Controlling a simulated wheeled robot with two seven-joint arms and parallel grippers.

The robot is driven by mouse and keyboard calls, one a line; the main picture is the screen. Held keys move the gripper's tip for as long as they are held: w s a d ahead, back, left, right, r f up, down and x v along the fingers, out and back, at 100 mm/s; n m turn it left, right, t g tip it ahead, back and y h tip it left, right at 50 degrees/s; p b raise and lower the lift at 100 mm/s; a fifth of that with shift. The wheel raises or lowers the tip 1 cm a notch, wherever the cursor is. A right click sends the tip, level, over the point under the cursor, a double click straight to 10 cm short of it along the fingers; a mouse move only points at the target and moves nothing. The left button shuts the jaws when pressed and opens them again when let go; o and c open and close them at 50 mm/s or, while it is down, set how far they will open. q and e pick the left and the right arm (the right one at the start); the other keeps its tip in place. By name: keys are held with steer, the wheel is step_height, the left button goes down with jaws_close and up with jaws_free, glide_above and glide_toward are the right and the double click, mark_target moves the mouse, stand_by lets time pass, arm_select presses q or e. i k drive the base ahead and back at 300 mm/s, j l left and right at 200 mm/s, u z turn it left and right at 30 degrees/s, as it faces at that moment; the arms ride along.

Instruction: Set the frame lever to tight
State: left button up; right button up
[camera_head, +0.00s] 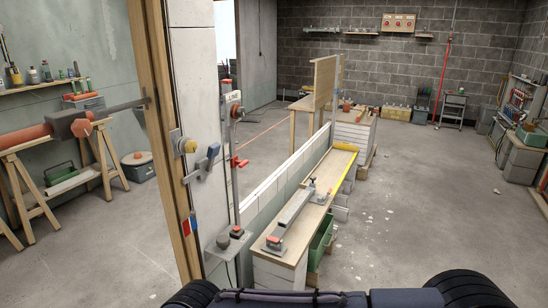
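A wooden upright frame post (163,150) stands left of centre. A small red and blue plate (190,222) is lower on the post. Farther right, a grey post (231,150) carries a red handle (240,163). I cannot tell which of these is the frame lever, or read a tight mark. No gripper can be made out.
A narrow bench (318,188) with a grey long-handled tool (290,220) runs right of the posts. An orange bar with a grey block (70,124) is at left, near sawhorses (104,160). The floor (420,210) on the right is mostly clear.

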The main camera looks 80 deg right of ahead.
mark_target(213, 152)
steer(key=z, duration=2.15)
steer(key=i+l, duration=1.3)
steer(key=i+u, duration=0.05)
